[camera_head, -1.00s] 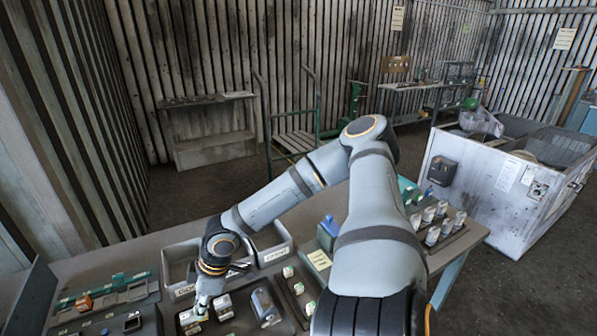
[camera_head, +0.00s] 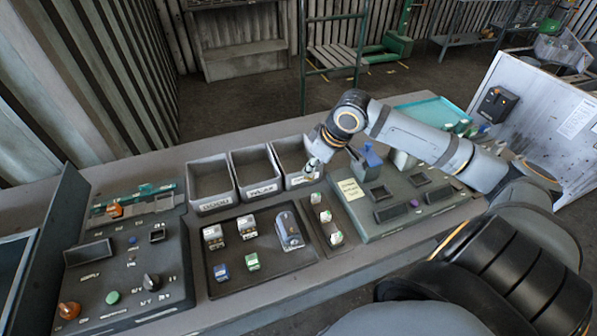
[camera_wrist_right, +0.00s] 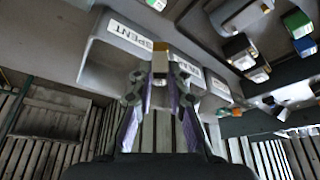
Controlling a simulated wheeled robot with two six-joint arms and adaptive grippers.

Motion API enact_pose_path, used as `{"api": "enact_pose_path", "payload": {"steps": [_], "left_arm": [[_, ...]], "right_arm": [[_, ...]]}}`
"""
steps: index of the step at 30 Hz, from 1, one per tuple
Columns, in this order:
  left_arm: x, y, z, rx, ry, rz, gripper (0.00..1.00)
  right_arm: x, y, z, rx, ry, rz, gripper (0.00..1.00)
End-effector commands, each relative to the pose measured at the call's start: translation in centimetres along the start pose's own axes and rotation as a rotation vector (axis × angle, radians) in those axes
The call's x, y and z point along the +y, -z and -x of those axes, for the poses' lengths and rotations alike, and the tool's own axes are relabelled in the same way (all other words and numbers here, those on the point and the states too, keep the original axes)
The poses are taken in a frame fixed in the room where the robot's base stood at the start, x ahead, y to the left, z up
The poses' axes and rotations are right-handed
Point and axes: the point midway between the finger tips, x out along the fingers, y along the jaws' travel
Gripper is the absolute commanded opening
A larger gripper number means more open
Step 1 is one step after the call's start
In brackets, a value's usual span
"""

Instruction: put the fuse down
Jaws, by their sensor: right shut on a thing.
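My right gripper (camera_head: 314,164) is at the front part of the right-hand grey bin (camera_head: 290,150), above or just inside its rim; I cannot tell which. In the right wrist view the gripper (camera_wrist_right: 160,82) is shut on a small pale fuse (camera_wrist_right: 160,64) with a brownish end. The fuse sticks out beyond the fingertips, in front of the bin with the "SPENT" label (camera_wrist_right: 137,36). In the head view the fuse is too small and covered to make out clearly. My left gripper is not in view.
Two more bins (camera_head: 210,184) stand to the left. A dark tray (camera_head: 262,268) in front holds several blocks, and a strip with small green-topped parts (camera_head: 325,218) lies beside it. A control panel (camera_head: 125,270) is at left; a grey-green panel (camera_head: 410,208) is at right.

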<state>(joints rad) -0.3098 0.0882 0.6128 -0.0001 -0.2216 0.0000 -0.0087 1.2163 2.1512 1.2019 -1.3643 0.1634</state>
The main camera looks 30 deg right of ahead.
Motion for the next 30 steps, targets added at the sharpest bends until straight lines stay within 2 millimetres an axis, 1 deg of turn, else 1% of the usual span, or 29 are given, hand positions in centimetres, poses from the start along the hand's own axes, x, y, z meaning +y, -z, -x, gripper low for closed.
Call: {"api": "enact_pose_path", "payload": {"steps": [1, 4, 7, 13, 17, 20, 26, 27, 30], "left_arm": [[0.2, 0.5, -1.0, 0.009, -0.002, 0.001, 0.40], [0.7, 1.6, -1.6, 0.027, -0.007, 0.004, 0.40], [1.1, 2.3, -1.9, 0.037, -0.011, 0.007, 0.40], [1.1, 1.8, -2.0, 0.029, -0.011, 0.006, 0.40], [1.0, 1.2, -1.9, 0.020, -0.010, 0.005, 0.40], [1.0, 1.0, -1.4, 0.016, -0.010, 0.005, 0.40], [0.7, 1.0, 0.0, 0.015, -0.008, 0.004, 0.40], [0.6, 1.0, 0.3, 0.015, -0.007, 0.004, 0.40], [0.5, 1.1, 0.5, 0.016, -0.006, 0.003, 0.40]], "right_arm": [[-0.3, 0.8, -0.3, 0.017, -0.009, -0.047, 0.00], [-0.6, 1.8, 0.0, 0.013, -0.042, -0.126, 0.00], [-1.1, 2.5, 0.4, 0.008, -0.066, -0.179, 0.00], [-1.5, 2.9, 0.8, -0.001, -0.088, -0.214, 0.00], [-1.2, 3.0, 0.7, -0.003, -0.088, -0.218, 0.00], [0.2, 3.8, -0.5, -0.004, -0.085, -0.221, 0.00], [4.8, 6.2, -4.0, -0.004, -0.083, -0.221, 0.00], [5.7, 6.6, -4.8, -0.005, -0.084, -0.220, 0.00], [7.1, 6.5, -7.6, -0.007, -0.083, -0.217, 0.00]]}}
